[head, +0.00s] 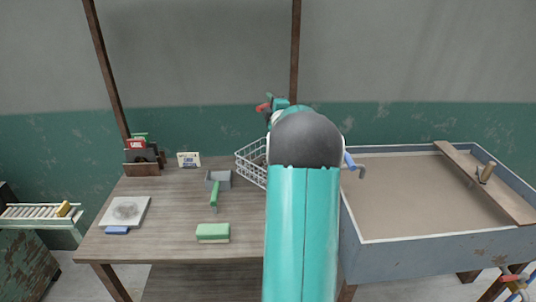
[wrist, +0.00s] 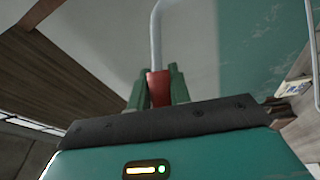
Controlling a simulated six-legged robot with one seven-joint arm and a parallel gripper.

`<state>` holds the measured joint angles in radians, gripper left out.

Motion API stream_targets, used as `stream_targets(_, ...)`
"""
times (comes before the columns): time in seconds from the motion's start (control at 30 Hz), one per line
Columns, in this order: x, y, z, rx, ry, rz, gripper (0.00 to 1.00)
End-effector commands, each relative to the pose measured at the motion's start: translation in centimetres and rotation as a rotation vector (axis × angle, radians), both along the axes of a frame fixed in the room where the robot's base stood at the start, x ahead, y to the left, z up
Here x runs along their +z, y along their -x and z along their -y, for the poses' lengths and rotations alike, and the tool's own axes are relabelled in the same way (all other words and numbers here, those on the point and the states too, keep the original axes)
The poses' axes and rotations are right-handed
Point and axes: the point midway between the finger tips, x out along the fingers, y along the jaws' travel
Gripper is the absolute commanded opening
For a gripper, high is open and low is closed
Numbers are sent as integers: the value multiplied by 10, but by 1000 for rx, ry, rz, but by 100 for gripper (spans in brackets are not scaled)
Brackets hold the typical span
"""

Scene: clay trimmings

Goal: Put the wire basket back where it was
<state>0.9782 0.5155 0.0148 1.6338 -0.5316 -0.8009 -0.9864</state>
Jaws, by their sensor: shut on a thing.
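The wire basket (head: 251,163) is a pale wire mesh at the back right of the wooden table, just left of my arm. My arm hides its right part, and I cannot tell whether it rests flat. My gripper (head: 273,103) is above and behind it against the wall, mostly hidden by my arm. In the wrist view my gripper (wrist: 159,88) has its dark green fingers shut on a red-handled rod (wrist: 156,40), grey and bent at the top. I cannot tell whether the rod touches the basket.
The table also holds a small grey tray (head: 223,180), a green-handled tool (head: 213,195), a green block (head: 213,232), a white slab (head: 125,212) and a small card (head: 188,159). A blue-grey trough (head: 430,250) with a plank (head: 485,182) stands right. A blue-handled hook (head: 351,161) shows beside my arm.

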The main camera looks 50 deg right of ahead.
Motion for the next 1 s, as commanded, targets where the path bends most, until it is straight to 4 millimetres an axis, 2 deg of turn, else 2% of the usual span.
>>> stream_targets(0.13, -28, -1, -3, 4, -4, 3, 0)
stream_targets(0.37, -47, -2, -2, 4, -2, 5, 0)
stream_targets(0.6, -78, -4, -2, 4, -1, 4, 0)
stream_targets(0.97, -81, -5, -1, 5, 0, 4, 0)
stream_targets(1.0, -82, -5, -1, 4, -2, 1, 25)
